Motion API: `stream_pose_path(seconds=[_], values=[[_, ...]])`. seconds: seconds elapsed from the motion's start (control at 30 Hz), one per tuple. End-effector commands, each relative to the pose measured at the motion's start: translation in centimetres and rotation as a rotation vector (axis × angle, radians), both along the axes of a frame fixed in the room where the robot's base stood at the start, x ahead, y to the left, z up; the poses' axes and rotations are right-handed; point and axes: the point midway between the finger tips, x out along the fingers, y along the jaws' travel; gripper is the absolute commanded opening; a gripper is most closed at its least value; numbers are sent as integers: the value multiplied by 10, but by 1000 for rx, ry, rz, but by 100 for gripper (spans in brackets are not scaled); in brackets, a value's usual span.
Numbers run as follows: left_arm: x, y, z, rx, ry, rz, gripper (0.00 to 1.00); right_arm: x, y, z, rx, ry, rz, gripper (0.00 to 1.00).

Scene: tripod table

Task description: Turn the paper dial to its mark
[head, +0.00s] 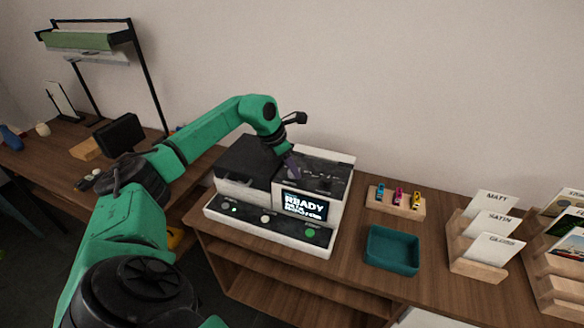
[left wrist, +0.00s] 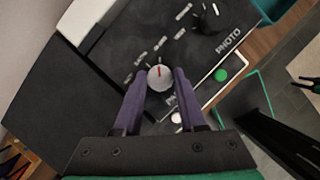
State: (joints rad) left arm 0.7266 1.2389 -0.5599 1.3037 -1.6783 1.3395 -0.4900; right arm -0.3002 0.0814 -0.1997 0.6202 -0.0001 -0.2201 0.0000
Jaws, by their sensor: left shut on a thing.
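The printer (head: 223,193) stands on the wooden cabinet, white and black, with a lit screen (head: 305,205) reading "READY" above smaller lines I cannot read surely. In the left wrist view a round pale dial (left wrist: 160,78) with a red pointer line sits on the black panel, among small white labels too blurred to read surely. The pointer is toward the top of that view. My left gripper (left wrist: 160,84) is shut on this dial, a purple finger at each side. In the head view the gripper (head: 293,163) is over the panel and hides the dial.
A second, black knob (left wrist: 207,18) is near the word "PHOTO". Right of the printer are a teal tray (head: 392,249), a wooden block (head: 378,205) with small coloured items, and a card rack (head: 475,265) labelled MATT, SATIN and a third, blurred word. The wall is behind.

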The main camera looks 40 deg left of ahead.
Motion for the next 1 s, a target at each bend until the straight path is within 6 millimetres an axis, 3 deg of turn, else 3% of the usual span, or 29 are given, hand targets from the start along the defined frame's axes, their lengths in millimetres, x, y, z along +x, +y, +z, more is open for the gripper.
stream_pose_path(seconds=[0.6,0.63,0.7,1.0], values=[[1,1,2,2,-4,-53,0,0,1,1,1,0,-1,50],[1,1,2,2,-4,-53,48,0,1,1,2,0,-1,50],[1,1,1,1,-4,-53,70,0,2,1,2,0,-1,50],[0,1,1,1,-2,-53,70,0,2,0,2,-1,-1,50]])
